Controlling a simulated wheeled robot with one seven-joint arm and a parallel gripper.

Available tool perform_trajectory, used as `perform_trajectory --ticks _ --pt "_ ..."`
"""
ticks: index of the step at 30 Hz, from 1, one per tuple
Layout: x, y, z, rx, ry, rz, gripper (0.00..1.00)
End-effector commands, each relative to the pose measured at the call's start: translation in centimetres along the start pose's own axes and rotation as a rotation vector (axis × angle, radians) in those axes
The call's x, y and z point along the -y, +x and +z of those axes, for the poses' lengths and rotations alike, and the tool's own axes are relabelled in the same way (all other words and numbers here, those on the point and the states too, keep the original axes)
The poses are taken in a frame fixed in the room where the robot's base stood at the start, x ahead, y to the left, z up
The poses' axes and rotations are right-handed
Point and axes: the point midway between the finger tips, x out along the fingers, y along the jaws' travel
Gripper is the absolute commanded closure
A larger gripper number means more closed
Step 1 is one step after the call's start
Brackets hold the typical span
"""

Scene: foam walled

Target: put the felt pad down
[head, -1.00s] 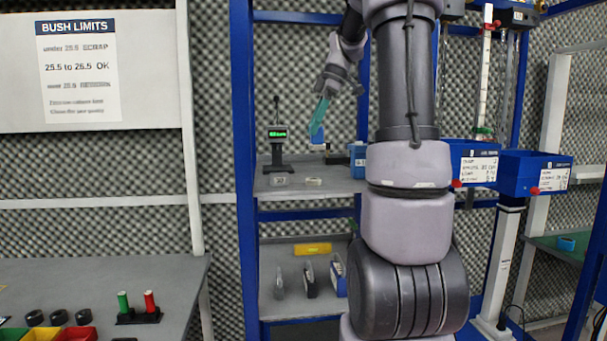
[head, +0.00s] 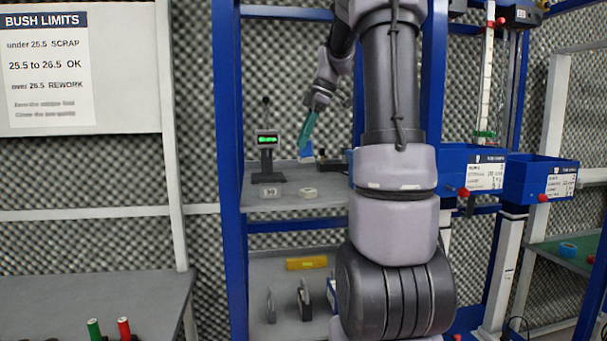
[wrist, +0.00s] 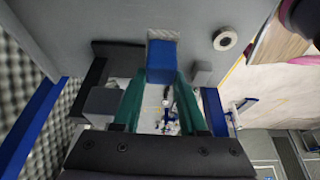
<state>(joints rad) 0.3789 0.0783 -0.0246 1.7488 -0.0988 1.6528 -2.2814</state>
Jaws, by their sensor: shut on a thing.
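The felt pad is blue. In the wrist view the pad (wrist: 161,62) sits between the tips of my two green fingers. My gripper (wrist: 160,78) is shut on it. In the head view my gripper (head: 307,138) points down over the upper shelf, with the blue pad (head: 306,151) at the fingertips. The pad is close to the grey shelf board (head: 335,193); I cannot tell whether it touches. My arm hides the right part of the shelf.
A display stand with green digits (head: 267,143) stands left of my gripper. A small labelled block (head: 268,192) and a pale ring (head: 308,192) lie near the shelf's front edge. A blue upright (head: 229,110) bounds the shelf at left. Blue bins (head: 535,178) stand at right.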

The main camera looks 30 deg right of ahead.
Motion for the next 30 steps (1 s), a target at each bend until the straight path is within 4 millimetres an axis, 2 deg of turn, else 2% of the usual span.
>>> perform_trajectory --ticks 1,7,14,22,23,24,25,30 --pt "0.0 0.8 0.3 0.0 0.001 -0.003 1.0" --pt "0.0 2.8 1.1 0.0 0.001 -0.002 1.0" --pt "0.0 5.9 2.5 -0.001 0.001 -0.002 1.0" --pt "0.1 6.6 2.7 0.001 0.0 -0.003 1.0" --pt "0.1 6.6 2.8 0.001 0.001 -0.004 0.54" --pt "0.1 6.6 2.8 0.001 0.001 -0.005 0.39" --pt "0.1 6.6 2.8 0.001 0.001 -0.005 0.29" --pt "0.0 6.5 2.7 0.0 0.0 -0.002 0.29"
